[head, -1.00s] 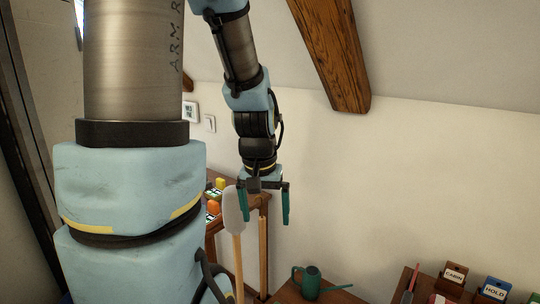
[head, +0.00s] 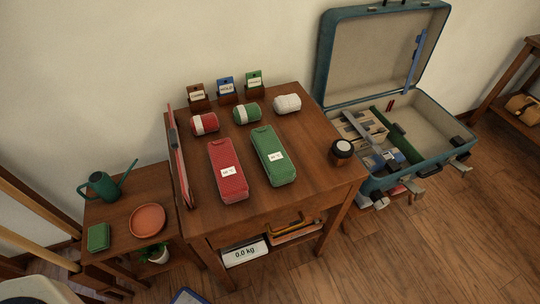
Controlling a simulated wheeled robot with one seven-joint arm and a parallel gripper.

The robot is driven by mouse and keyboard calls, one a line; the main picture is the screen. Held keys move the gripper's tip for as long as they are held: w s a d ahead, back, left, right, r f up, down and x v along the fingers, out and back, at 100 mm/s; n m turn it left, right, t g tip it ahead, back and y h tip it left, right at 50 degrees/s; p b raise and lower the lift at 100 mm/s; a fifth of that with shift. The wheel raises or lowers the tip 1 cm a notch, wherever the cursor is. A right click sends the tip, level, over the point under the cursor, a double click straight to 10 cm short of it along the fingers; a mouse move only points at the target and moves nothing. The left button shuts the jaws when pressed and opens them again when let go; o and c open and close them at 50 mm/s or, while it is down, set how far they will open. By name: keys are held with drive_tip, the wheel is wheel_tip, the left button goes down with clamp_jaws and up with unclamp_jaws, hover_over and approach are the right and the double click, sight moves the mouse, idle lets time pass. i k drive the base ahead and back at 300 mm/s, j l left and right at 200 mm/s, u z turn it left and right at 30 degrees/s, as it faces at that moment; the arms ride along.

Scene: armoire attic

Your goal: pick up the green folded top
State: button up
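The green folded top (head: 273,157) lies flat on the wooden table as a long narrow bundle with a white label. A similar red folded bundle (head: 228,171) lies to its left, with a gap between them. A shorter green roll (head: 246,113) with a white band lies behind, between a red roll (head: 204,124) and a white roll (head: 287,104). My gripper is out of view, so its distance from the top does not show.
The wooden table (head: 310,172) also bears three card holders at the back and a dark jar (head: 341,151) at right. An open blue suitcase (head: 433,114) stands at right. A low side table (head: 122,205) holds a watering can (head: 104,185) and a terracotta dish (head: 147,220).

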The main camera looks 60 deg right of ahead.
sight(280, 170)
drive_tip(key=u, duration=0.25)
drive_tip(key=k+l+u, duration=0.15)
drive_tip(key=u, duration=0.35)
drive_tip(key=k+u, duration=0.35)
drive_tip(key=u, duration=0.15)
drive_tip(key=k+u, duration=0.2)
drive_tip(key=k, duration=0.35)
drive_tip(key=k+j+u, duration=0.15)
drive_tip(key=k, duration=0.45)
drive_tip(key=k+j+u, duration=0.2)
drive_tip(key=k, duration=0.35)
drive_tip(key=k+l, duration=0.1)
drive_tip(key=k, duration=0.25)
drive_tip(key=k+l, duration=0.15)
drive_tip(key=k, duration=0.25)
